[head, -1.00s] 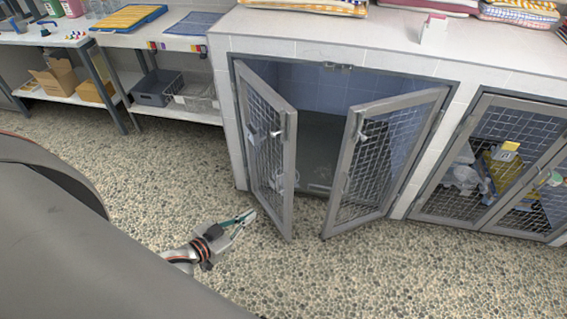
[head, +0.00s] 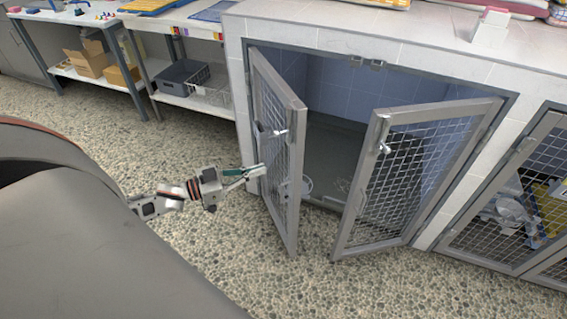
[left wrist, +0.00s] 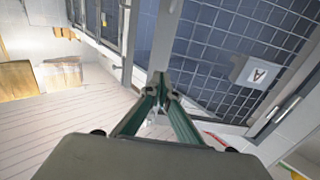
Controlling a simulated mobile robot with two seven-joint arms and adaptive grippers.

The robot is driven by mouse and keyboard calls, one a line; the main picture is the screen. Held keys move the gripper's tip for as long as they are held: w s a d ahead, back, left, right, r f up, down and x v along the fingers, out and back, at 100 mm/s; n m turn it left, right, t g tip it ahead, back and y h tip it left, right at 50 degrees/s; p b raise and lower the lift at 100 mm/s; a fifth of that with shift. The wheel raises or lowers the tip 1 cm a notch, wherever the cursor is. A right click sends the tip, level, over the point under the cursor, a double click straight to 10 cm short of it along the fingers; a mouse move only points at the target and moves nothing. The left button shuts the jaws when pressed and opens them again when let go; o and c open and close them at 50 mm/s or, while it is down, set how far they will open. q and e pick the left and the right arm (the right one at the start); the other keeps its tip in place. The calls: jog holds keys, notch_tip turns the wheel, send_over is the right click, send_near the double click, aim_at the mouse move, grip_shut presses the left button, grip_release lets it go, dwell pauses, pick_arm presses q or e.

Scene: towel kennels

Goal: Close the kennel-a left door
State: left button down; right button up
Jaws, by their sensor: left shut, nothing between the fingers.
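The kennel-a left door (head: 297,190) is a grey-framed mesh door. It stands open, swung out from its hinge side at the left of the kennel opening. My left gripper (head: 256,171) is shut and empty, at the outer left side of this door, near its lower half. I cannot tell whether it touches the door. In the left wrist view, the shut fingertips (left wrist: 160,82) point toward mesh panels, and a plate marked A (left wrist: 256,73) hangs on the mesh to their right. My right gripper is not in view.
The kennel's right door (head: 400,180) also stands open, angled outward. Another kennel with mesh doors (head: 515,205) is at the far right. Shelving with a grey bin (head: 183,80) stands at the back left. The pebbled floor (head: 300,285) in front is clear.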

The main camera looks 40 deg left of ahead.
aim_at(292, 160)
pick_arm(q)
jog(key=x, duration=0.8)
jog(key=shift+w+b, duration=0.1)
jog(key=shift+b, duration=0.2)
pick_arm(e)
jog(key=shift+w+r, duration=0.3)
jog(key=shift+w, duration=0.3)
pick_arm(q)
jog(key=shift+d, duration=0.1)
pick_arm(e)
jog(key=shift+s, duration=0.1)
